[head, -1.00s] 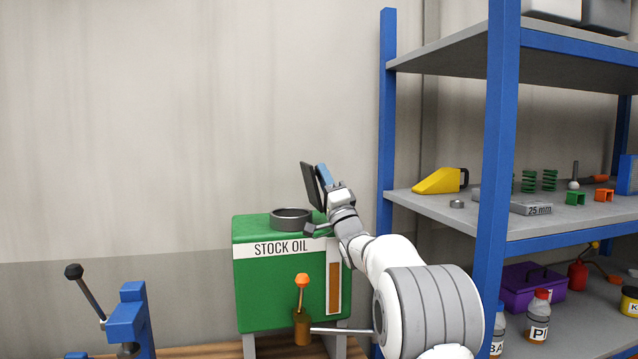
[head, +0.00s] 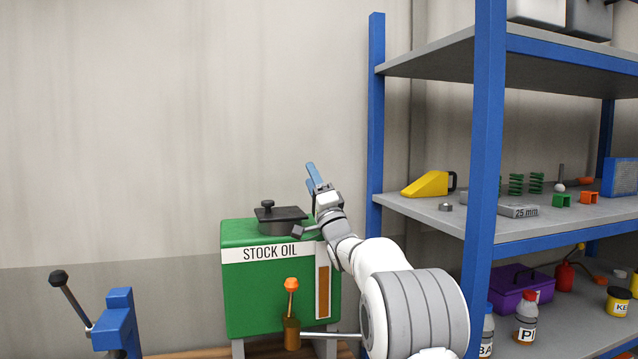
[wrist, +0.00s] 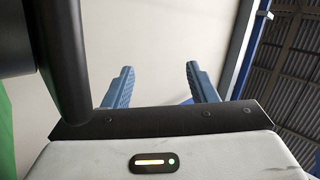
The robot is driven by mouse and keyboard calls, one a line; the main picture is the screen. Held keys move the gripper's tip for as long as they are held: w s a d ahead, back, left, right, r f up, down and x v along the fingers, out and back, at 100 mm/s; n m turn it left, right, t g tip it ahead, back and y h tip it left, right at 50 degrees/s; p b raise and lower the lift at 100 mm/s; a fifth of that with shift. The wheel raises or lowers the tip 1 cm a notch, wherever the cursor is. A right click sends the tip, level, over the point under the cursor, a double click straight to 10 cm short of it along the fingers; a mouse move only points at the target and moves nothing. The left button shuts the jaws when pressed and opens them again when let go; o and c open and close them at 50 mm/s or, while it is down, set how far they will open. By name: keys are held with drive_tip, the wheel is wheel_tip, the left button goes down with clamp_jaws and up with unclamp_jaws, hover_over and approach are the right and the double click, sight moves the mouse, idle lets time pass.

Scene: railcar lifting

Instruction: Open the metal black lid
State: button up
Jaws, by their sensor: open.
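The black metal lid (head: 286,213) lies flat over the round dark neck (head: 284,228) on top of the green STOCK OIL tank (head: 243,280). Its knob (head: 267,205) stands upright on its left part. My gripper (head: 312,174) is just right of the lid, with its blue fingers pointing up. In the wrist view my gripper (wrist: 160,72) is open, with nothing between the fingers. A dark shape fills the left of the wrist view; I cannot tell which part it is.
A blue-framed shelf (head: 375,130) with grey boards stands close on the right of my arm. An orange-tipped lever (head: 291,285) is on the tank's front. A blue device (head: 118,318) with a black-knobbed lever stands at lower left. The wall area above the tank is clear.

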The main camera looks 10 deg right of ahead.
wheel_tip(320, 180, up, 10)
idle(0.4)
drive_tip(key=shift+s+f, duration=0.1)
